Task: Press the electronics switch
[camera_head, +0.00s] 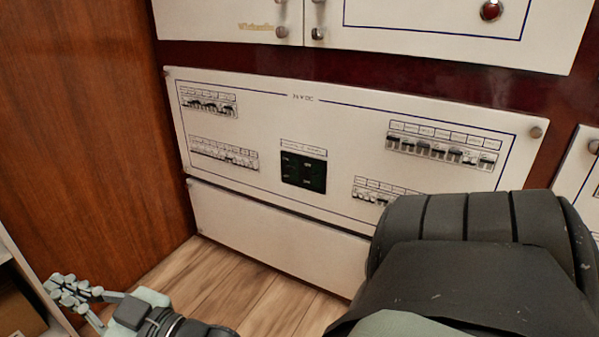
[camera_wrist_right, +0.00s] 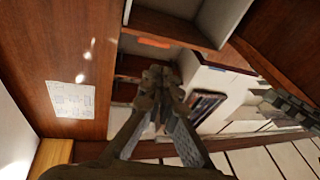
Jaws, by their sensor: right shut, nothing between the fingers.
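The white breaker panel (camera_head: 335,135) faces me, with several rows of small switches. They are an upper left row (camera_head: 208,104), a lower left row (camera_head: 224,152), an upper right row (camera_head: 442,149) and a lower right row (camera_head: 378,197) partly hidden by my arm. The labels are too small to read, so I cannot tell which is the electronics switch. My right gripper (camera_head: 68,288) is low at the left, well away from the panel, shut and empty. Its fingertips meet in the right wrist view (camera_wrist_right: 160,82). A dark ribbed part at that view's right edge may be my left gripper.
A dark display (camera_head: 303,172) sits mid-panel. My dark arm link covers the lower right. A wooden wall (camera_head: 95,130) stands at the left, with wood floor (camera_head: 235,290) below. Shelving (camera_wrist_right: 165,28) lies beyond the fingertips in the wrist view.

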